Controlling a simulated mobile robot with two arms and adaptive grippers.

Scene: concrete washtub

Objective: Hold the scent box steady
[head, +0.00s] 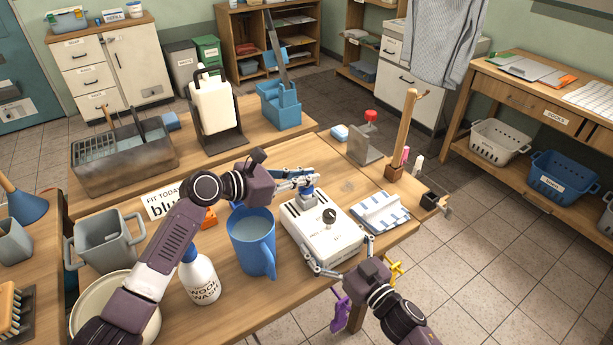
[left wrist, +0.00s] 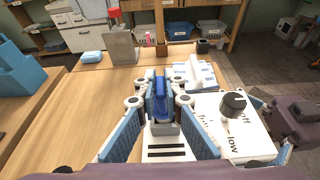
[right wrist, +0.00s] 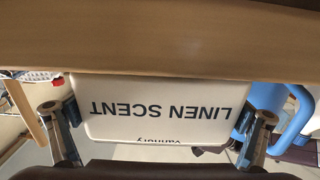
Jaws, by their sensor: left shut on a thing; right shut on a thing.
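The white scent box (head: 322,238) stands on the wooden table with a dark knob (head: 329,216) on top; in the right wrist view its side (right wrist: 160,110) reads "LINEN SCENT", upside down. My right gripper (head: 341,257) is shut on the box, one finger at each side of its near end. My left gripper (head: 300,183) is shut on a small blue piece with a grey base (left wrist: 160,102) at the box's far end, close to the slotted top. I cannot tell whether the piece is seated in the box.
A blue jug (head: 252,243) stands close to the left of the box, and a wool wash bottle (head: 199,278) is further left. A folded striped cloth (head: 380,212) lies to the right. A wooden post (head: 403,135) and a grey metal stand (head: 366,146) are behind.

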